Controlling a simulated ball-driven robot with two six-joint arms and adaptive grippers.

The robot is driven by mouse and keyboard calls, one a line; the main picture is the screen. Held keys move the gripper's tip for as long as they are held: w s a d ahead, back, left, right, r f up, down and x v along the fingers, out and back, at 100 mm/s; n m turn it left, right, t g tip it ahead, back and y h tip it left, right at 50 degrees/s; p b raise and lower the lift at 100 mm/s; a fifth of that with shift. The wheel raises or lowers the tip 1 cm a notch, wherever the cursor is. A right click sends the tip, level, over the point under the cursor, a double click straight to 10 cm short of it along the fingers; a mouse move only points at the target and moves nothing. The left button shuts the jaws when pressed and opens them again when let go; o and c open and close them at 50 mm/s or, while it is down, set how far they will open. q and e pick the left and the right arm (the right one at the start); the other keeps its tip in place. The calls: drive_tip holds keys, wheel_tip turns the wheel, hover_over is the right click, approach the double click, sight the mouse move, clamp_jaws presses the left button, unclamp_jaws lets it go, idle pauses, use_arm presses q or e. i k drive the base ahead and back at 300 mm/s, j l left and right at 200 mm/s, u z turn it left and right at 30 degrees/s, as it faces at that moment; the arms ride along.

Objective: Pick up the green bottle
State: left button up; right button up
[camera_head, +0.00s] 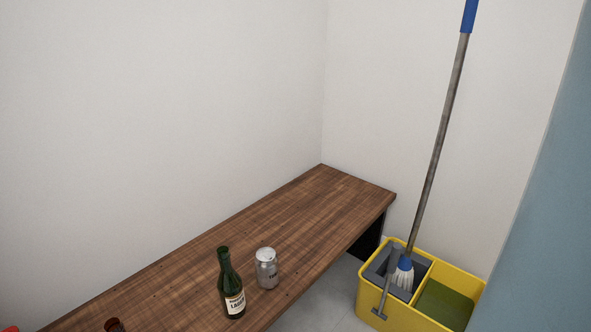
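A green bottle (229,279) with a pale label stands upright on a wooden bench top (318,207), close to its front edge. No gripper touches it in this view. Neither my left nor my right gripper shows in the head view.
A silver can (267,270) stands just right of the bottle. A brown bottle top (114,325) shows at the bottom edge. A yellow mop bucket (447,269) with a mop (436,155) stands on the floor at the right. White walls back the bench, whose far right end is bare.

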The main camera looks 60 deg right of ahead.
sight(230, 289)
drive_tip(key=z, duration=1.15)
drive_tip(key=u, duration=0.45)
drive_tip(key=k+l+u, duration=0.1)
drive_tip(key=u, duration=0.35)
drive_tip(key=k+u, duration=0.1)
drive_tip(key=u, duration=0.8)
drive_tip(key=k+u, duration=0.15)
drive_tip(key=u, duration=0.3)
drive_tip(key=k+j+u, duration=0.15)
drive_tip(key=k+j, duration=0.2)
drive_tip(key=z, duration=2)
